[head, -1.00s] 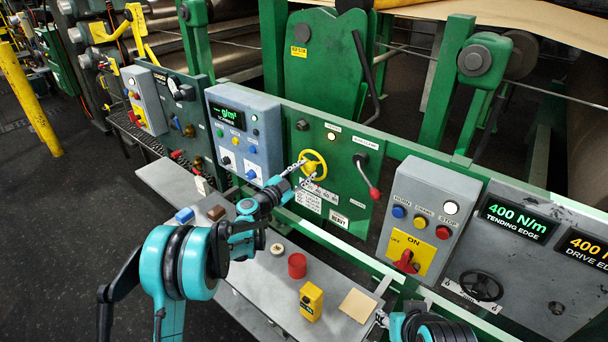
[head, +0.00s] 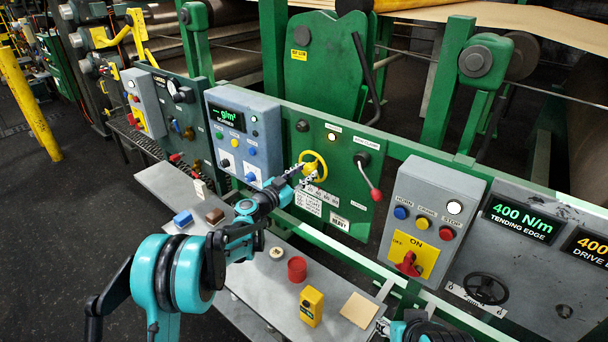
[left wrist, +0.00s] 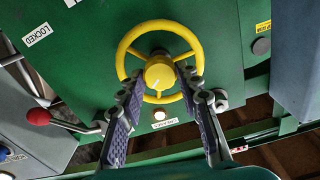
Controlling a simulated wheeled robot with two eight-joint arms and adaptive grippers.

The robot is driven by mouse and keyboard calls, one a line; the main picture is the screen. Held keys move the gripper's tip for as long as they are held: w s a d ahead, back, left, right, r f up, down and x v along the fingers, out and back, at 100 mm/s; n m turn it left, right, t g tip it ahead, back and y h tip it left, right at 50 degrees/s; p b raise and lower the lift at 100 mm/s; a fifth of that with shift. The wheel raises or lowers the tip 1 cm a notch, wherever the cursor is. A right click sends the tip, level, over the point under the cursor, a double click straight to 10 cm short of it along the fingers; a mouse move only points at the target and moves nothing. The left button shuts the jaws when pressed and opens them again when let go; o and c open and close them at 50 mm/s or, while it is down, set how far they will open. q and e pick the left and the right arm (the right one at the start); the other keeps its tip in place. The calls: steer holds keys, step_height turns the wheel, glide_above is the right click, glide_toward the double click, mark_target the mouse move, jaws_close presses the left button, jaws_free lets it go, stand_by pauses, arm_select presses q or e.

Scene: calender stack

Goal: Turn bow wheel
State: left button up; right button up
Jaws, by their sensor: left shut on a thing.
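The yellow bow wheel (head: 313,167) is a spoked ring with a round hub on the green panel (head: 341,181), just below a lit white button. My left gripper (head: 308,172) reaches in from the lower left. In the left wrist view its two fingers (left wrist: 160,80) are shut on the hub, one on each side. My right gripper (head: 384,325) shows only in part at the bottom edge, and its jaws cannot be made out.
A red-knobbed lever (head: 376,195) stands right of the wheel. Grey control boxes (head: 432,200) flank the panel. The shelf (head: 262,296) below holds a red cup (head: 297,268), a yellow box (head: 311,306) and small blocks.

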arm_select(q)
steer(key=o, duration=1.2)
steer(key=shift+c, duration=0.2)
steer(key=v, duration=1.2)
